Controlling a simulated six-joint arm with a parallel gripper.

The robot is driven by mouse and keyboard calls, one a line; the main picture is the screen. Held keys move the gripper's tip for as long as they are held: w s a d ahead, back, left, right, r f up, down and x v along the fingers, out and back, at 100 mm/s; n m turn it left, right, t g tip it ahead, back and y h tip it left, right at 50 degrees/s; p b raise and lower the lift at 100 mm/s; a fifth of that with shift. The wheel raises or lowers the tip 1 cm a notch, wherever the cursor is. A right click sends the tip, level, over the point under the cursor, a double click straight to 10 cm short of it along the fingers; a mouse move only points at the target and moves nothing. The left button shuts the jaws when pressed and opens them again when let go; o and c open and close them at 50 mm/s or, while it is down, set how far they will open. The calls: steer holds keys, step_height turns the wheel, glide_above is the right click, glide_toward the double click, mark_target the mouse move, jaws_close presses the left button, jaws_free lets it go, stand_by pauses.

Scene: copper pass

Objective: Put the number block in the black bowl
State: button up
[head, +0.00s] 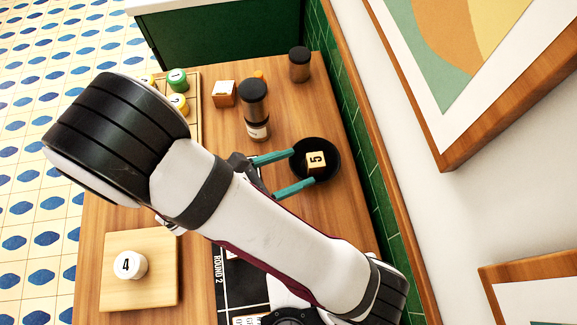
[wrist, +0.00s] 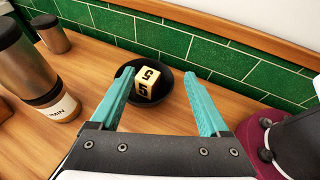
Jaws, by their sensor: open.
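The number block (head: 316,162), a pale cube marked 5, sits inside the black bowl (head: 331,173) near the wall side of the table. In the wrist view the block (wrist: 150,82) rests in the bowl (wrist: 170,108), slightly tilted to the camera, with 5 on its visible faces. My gripper (head: 285,172) has two teal fingers, spread apart and empty, reaching toward the bowl from the left. In the wrist view my gripper (wrist: 163,92) shows its fingers on either side of the bowl, with the block between and beyond them, apart from both.
A dark-lidded jar (head: 256,112) stands left of the bowl, with another jar (head: 299,65) farther back. An orange-brown block (head: 223,94) and a tray (head: 193,118) lie behind. A white piece marked 4 (head: 130,264) is on a wooden board (head: 165,290). The green tiled wall (head: 357,150) is close beside the bowl.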

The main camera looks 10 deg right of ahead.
steer(key=s+d+r+m+g+y, duration=0.5)
steer(key=s+r+m+g+y, duration=0.4)
steer(key=m, duration=0.8)
steer(key=a+m+t+y, duration=0.1)
steer(key=m, duration=0.2)
steer(key=s+a+r+m+t+y, duration=0.1)
steer(key=m+y, duration=0.1)
steer(key=m, duration=0.2)
steer(key=s+a+r+m+t+y, duration=0.1)
steer(key=a+m+y, duration=0.1)
steer(key=m, duration=0.2)
steer(key=shift+s+t, duration=0.2)
steer(key=shift+t, duration=0.2)
